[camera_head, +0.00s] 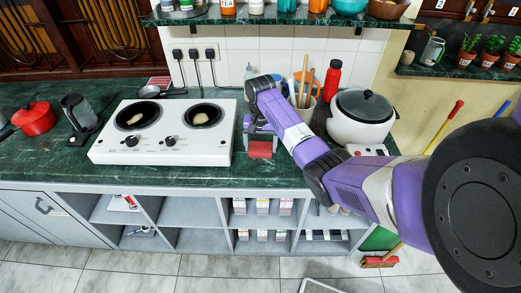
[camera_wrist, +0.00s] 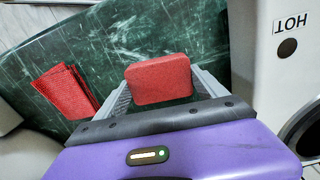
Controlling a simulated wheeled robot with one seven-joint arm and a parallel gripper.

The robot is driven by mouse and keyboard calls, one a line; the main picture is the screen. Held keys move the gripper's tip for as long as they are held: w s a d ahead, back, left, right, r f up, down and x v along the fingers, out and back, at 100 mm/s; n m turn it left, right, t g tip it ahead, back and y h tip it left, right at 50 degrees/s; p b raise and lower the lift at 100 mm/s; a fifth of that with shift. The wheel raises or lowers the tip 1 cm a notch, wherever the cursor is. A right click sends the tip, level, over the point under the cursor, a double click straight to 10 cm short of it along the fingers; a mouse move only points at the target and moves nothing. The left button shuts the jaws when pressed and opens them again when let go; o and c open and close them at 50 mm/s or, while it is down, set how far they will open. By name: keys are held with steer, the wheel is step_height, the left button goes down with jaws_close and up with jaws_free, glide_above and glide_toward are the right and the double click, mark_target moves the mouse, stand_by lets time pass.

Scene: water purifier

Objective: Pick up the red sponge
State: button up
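A red block-shaped sponge (camera_wrist: 160,80) lies between the two grey fingers of my gripper in the wrist view. In the head view the sponge (camera_head: 260,150) is on the green counter, right of the white stove, under my gripper (camera_head: 260,145). My gripper (camera_wrist: 160,90) points down with its fingers spread wide, one on each side of the sponge. The fingertips are very near the sponge's sides; I cannot see whether they touch it. Its underside is hidden.
A folded red cloth (camera_wrist: 66,90) lies beside the sponge. The white stove (camera_head: 160,150) with two pans stands left. The white cooker (camera_head: 362,130), utensil holder and red bottle (camera_head: 332,80) stand right and behind. The counter's front edge (camera_head: 230,182) is close.

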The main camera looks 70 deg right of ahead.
mark_target(261, 147)
steer(key=c, duration=0.7)
steer(key=shift+r, duration=0.15)
steer(key=shift+r, duration=0.6)
steer(key=shift+r+p, duration=2.95)
steer(key=shift+r, duration=6.35)
